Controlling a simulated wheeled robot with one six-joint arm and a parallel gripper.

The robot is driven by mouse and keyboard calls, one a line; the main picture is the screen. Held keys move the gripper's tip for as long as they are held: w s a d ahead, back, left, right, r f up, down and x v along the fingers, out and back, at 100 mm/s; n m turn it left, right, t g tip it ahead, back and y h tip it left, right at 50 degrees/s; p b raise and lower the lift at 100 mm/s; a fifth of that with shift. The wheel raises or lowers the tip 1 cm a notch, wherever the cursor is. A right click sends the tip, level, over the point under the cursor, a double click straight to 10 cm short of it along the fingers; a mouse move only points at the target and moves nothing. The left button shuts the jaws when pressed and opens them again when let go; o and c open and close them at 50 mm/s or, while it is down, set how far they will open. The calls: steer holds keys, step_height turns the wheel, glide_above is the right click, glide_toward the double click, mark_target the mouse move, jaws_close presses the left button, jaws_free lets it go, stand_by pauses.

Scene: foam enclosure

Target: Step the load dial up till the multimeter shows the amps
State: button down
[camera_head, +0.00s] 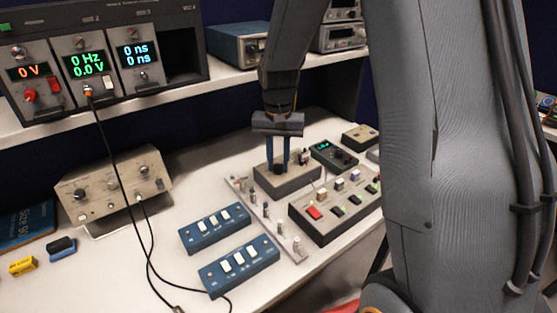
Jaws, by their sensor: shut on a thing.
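The load box (290,184) is a grey-brown block on the white bench, in the middle of the head view. A dark round dial (278,170) stands on its top. My gripper (277,164) points straight down over the box, with its two blue fingers on either side of the dial and shut on it. The fingers partly hide the dial, so its setting cannot be read. A dark handheld meter (334,156), which looks like the multimeter, lies just right of the box. Its small green display is lit, but the digits are too small to read.
A panel with coloured buttons (335,207) lies right of the box. A strip with small posts (268,218) and two blue switch boxes (215,229) lie in front. A beige instrument (115,188) stands at left. Dark cables (147,255) cross the bench. A shelf (160,104) runs above.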

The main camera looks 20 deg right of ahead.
mark_target(278, 165)
steer(key=shift+w+m, duration=0.1)
steer(key=shift+m, duration=0.2)
steer(key=shift+r, duration=0.1)
steer(key=c, duration=1.5)
jaws_free()
step_height(278, 165, up, 8)
steer(key=shift+f+b, duration=0.15)
steer(key=shift+b, duration=0.65)
